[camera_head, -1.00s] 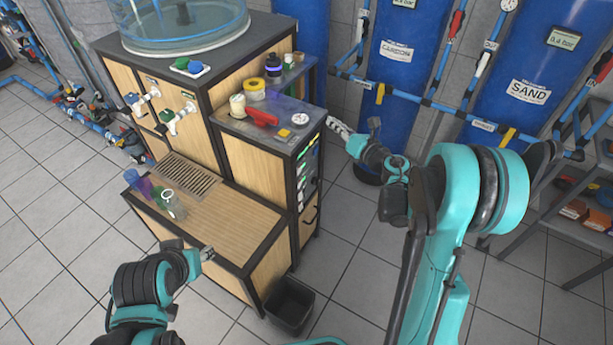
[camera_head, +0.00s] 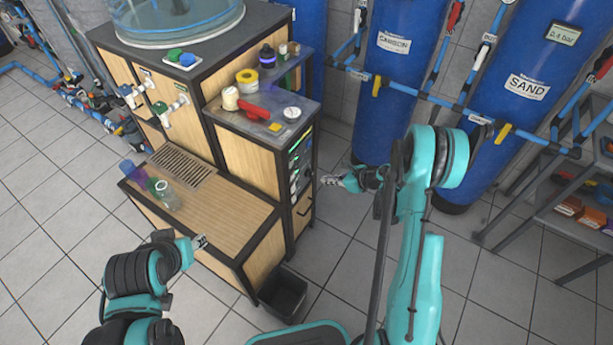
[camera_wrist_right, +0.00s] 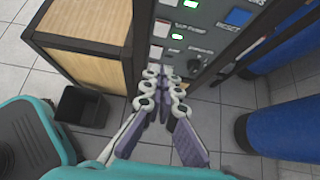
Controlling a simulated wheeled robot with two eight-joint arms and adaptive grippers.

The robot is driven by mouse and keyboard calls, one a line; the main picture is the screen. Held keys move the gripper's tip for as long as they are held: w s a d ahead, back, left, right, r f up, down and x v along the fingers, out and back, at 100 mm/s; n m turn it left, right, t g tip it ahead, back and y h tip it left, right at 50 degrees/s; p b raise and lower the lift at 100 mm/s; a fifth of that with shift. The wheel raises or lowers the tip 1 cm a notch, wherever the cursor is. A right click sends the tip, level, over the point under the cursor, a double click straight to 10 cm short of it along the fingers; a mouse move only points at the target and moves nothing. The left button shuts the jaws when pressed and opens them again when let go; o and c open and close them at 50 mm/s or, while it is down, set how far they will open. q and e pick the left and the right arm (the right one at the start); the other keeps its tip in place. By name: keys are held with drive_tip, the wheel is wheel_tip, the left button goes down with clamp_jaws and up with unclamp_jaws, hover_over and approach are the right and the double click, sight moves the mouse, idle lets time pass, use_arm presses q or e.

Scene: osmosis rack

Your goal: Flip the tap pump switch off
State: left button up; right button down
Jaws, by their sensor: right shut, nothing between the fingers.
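The control panel (camera_wrist_right: 205,45) is on the front of the rack's narrow cabinet; in the head view the panel (camera_head: 300,160) is seen at a steep angle. The wrist view shows pale rocker switches beside small labels and lit green lamps. A label that seems to read tap pump stands near the upper rocker (camera_wrist_right: 161,28); the lettering is blurred. My right gripper (camera_wrist_right: 166,72) is shut and empty, its tips just in front of the panel's lower part; contact cannot be told. It also shows in the head view (camera_head: 328,180). My left gripper (camera_head: 201,242) is over the low bench's front edge.
A blue reset button (camera_wrist_right: 238,17) is on the panel's right. A black bin (camera_head: 283,294) stands on the floor by the cabinet. Cups (camera_head: 168,195) stand on the low bench. Blue tanks (camera_head: 390,80) and a shelf (camera_head: 550,200) stand behind and right.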

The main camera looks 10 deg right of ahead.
sight(292, 176)
drive_tip(key=w+a+r+b+x, duration=0.1)
drive_tip(key=r+b+x, duration=0.1)
drive_tip(key=x, duration=1)
drive_tip(key=shift+w+a+b, duration=0.3)
drive_tip(key=shift+b, duration=0.6)
drive_tip(key=shift+f, duration=0.1)
